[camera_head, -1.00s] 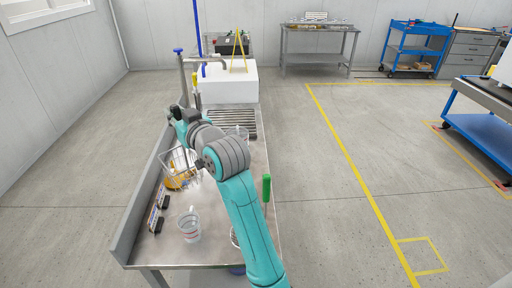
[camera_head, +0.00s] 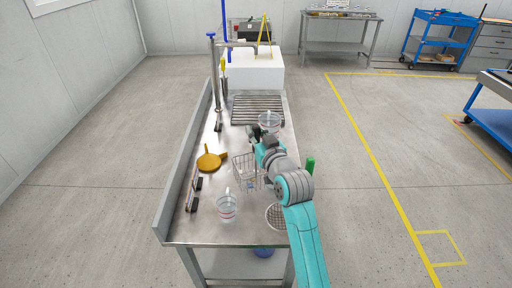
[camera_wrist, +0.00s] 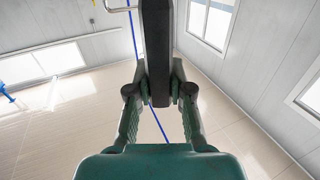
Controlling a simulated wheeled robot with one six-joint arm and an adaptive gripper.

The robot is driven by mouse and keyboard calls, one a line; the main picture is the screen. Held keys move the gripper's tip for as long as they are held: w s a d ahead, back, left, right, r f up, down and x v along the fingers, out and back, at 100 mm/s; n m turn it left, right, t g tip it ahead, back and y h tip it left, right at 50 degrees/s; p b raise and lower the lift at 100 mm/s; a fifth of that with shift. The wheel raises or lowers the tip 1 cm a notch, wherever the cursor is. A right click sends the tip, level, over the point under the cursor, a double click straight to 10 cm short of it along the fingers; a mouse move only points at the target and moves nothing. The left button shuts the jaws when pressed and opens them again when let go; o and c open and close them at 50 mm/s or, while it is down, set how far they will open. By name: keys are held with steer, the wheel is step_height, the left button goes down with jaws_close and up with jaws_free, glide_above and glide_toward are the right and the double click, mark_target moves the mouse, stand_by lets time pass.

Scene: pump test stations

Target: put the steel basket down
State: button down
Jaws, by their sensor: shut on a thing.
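The steel basket (camera_head: 246,174) is a small open wire basket, in the head view over the middle of the steel bench (camera_head: 207,228). My gripper (camera_head: 256,135) is at the far side of it. In the wrist view my gripper (camera_wrist: 158,92) is shut on a dark upright bar, the basket's handle (camera_wrist: 157,45). A bit of steel wire shows at the top edge there. The basket looks upright and low over the bench. I cannot tell whether its bottom touches the steel. My arm hides part of its right side.
A yellow funnel-like thing (camera_head: 210,161) lies left of the basket. A clear marked beaker (camera_head: 227,208) stands in front, another clear vessel (camera_head: 269,121) behind. A round grate (camera_head: 276,215) lies front right. A ribbed drainer (camera_head: 258,109) and tap post (camera_head: 214,85) are farther back.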

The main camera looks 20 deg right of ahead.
steer(key=shift+f, duration=2.95)
steer(key=c, duration=1.1)
jaws_free()
steer(key=shift+o, duration=0.2)
steer(key=s, duration=1.2)
steer(key=shift+d, duration=0.4)
